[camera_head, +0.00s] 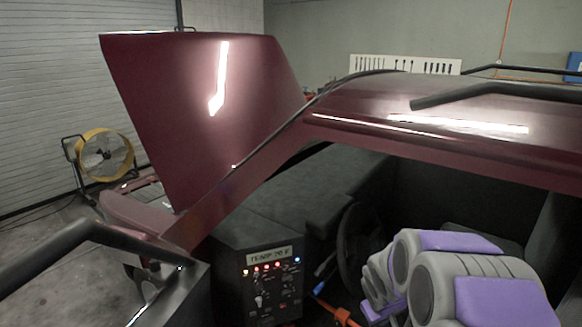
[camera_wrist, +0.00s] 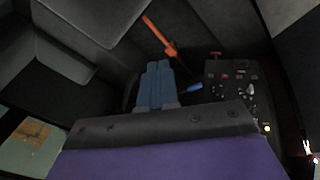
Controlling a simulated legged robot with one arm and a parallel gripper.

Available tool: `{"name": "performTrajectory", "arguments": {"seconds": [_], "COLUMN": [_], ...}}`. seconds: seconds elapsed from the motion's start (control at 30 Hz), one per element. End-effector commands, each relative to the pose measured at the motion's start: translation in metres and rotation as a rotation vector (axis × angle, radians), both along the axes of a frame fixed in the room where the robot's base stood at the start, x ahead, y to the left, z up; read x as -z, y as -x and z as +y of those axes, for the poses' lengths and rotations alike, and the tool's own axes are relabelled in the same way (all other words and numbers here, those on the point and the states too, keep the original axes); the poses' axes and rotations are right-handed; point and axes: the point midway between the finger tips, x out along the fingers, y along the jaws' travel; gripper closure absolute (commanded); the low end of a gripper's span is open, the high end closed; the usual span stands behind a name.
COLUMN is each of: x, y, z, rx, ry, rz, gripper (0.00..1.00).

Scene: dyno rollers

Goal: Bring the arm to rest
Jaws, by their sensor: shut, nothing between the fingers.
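My gripper (camera_wrist: 158,68) shows in the wrist view as two blue fingers side by side with no gap between them, holding nothing. It is inside the maroon car's cabin, apart from the control panel (camera_wrist: 233,82), which lies to its right in that view. In the head view my grey and purple arm (camera_head: 480,290) fills the lower right, folded inside the cabin beside the steering wheel (camera_head: 355,243). The fingers cannot be made out in the head view.
The control panel (camera_head: 272,285) with lit buttons stands left of my arm. An orange lever (camera_wrist: 160,37) lies beyond the fingers, and a blue-tipped lever (camera_wrist: 194,87) is close to their right. The car roof (camera_head: 450,125) overhangs the cabin. A yellow fan (camera_head: 104,152) stands far left.

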Motion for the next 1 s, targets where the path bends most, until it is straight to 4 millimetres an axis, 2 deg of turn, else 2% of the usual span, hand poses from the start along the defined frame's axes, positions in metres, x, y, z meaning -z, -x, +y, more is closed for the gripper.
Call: {"name": "performTrajectory", "arguments": {"seconds": [0.1,0.3,0.5,0.7,0.8,0.9,1.0], "x": [-0.026,-0.057,-0.080,-0.094,-0.097,-0.098,-0.099], "y": [0.043,0.120,0.201,0.281,0.313,0.336,0.347], "z": [0.006,0.021,0.041,0.066,0.076,0.084,0.088], "rx": [0.061,0.158,0.241,0.301,0.321,0.332,0.338], "ry": [-0.011,-0.046,-0.097,-0.160,-0.188,-0.208,-0.220], "rz": [0.045,0.140,0.239,0.342,0.388,0.423,0.439], "gripper": [1.00,1.00,1.00,1.00,1.00,1.00,1.00]}}
